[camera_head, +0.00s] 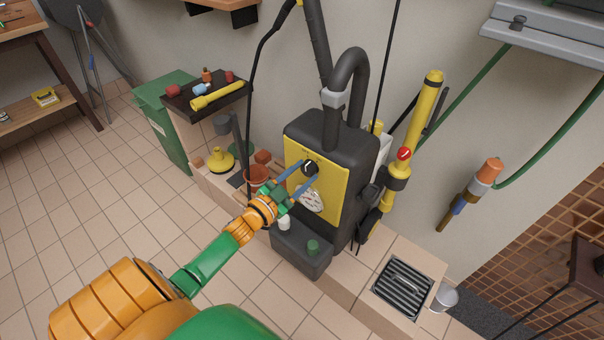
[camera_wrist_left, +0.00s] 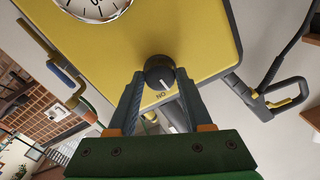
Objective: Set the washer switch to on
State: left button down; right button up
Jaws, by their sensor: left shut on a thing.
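The washer (camera_head: 333,140) is a dark box with a yellow front panel (camera_head: 329,188), standing on a tiled ledge. Its switch is a round black knob (camera_head: 310,167) high on the panel, above a white gauge (camera_head: 312,200). My left gripper (camera_head: 309,170) reaches the panel with its blue fingers on either side of the knob, shut on it. In the left wrist view, which shows the panel upside down, the knob (camera_wrist_left: 160,71) sits between the fingertips. Its white pointer mark faces the printed ON label (camera_wrist_left: 160,96). My right gripper is in neither view.
A thick dark hose (camera_head: 350,70) rises from the washer's top. A yellow spray wand (camera_head: 425,110) hangs at its right. A terracotta pot (camera_head: 257,178) stands left of the washer. A floor grate (camera_head: 403,287) lies at right. The tiled floor at left is clear.

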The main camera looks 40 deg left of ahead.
pick_arm(q)
jog(key=m, duration=0.6)
jog(key=shift+m, duration=0.3)
dwell(0.4)
jog(key=shift+c, duration=1.6)
grip_release()
jog(key=s, duration=0.7)
jog(key=shift+a, duration=0.25)
